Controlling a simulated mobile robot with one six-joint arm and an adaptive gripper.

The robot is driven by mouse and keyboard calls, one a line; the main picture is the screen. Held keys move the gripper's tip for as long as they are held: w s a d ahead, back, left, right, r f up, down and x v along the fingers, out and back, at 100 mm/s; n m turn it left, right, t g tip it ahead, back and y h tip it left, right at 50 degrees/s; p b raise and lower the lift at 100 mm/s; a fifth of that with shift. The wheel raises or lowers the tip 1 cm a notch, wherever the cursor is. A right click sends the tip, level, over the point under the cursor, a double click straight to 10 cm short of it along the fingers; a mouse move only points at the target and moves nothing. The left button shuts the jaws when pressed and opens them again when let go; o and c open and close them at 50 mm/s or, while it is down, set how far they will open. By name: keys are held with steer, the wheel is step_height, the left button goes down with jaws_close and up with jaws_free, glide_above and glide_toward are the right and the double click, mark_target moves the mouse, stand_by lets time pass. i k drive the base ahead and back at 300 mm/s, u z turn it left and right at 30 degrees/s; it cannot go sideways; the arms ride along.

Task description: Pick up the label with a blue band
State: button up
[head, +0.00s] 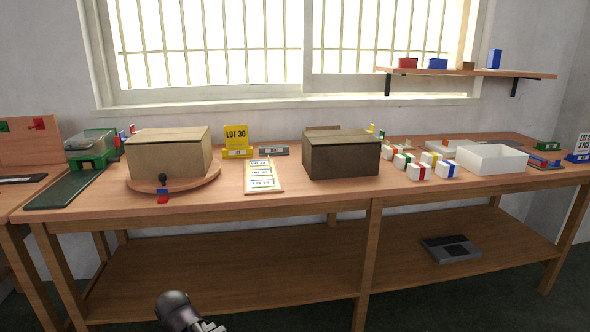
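I cannot make out a flat label with a blue band for certain. A small white box with a blue band (447,170) stands at the front of a group on the right half of the bench. A sheet with several printed lot labels (263,175) lies left of the middle; no blue band shows on it. A flat piece with blue and red on it (543,161) lies at the far right, too small to read. Part of my arm shows at the bottom edge, well in front of the bench. My gripper's fingers are not in the picture.
Beside the blue-banded box are white boxes with other bands (419,173) and an open white tray (491,159). A dark carton (341,155) stands mid-bench; a lighter carton (169,153) sits on a round turntable (214,176). A yellow lot sign (236,140) stands behind.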

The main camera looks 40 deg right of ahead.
mark_target(253, 172)
steer(key=u, duration=0.65)
steer(key=k, duration=0.1)
steer(key=z, duration=1.7)
steer(key=i, duration=0.6)
steer(key=z, duration=0.2)
steer(key=k, duration=0.55)
steer(key=u, duration=0.2)
